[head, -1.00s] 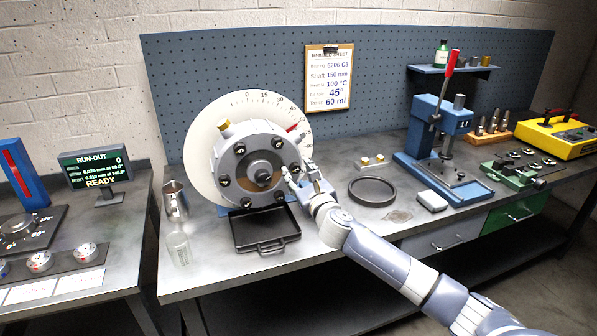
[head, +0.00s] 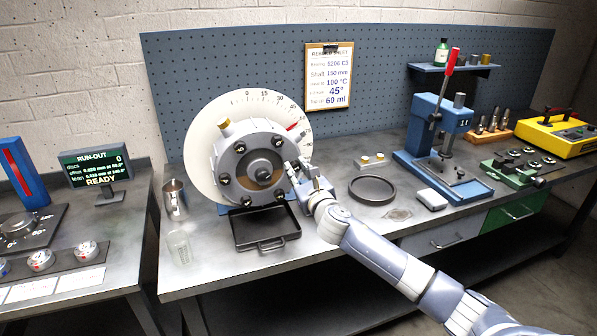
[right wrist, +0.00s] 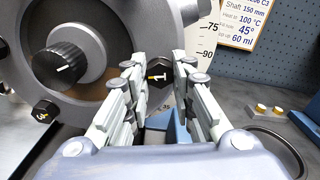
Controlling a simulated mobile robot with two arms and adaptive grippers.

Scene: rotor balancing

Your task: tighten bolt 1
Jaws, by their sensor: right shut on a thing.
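The round grey housing (head: 238,151) stands upright on the bench in front of a white degree dial (head: 205,130), with numbered dark hex bolts around its face. Bolt 1 (right wrist: 158,76), a dark hex head with a yellow "1", shows between my fingertips in the right wrist view. My right gripper (head: 293,170) is at the right side of the housing; its fingers, also in the right wrist view (right wrist: 156,85), are shut on bolt 1. In the head view the gripper hides bolt 1. My left gripper is not in view.
A black tray (head: 236,239) sits below the housing, with a metal cup (head: 174,198) and a glass (head: 180,247) to its left. A dark ring (head: 389,190) lies right of my gripper. A blue press (head: 425,160) stands farther right.

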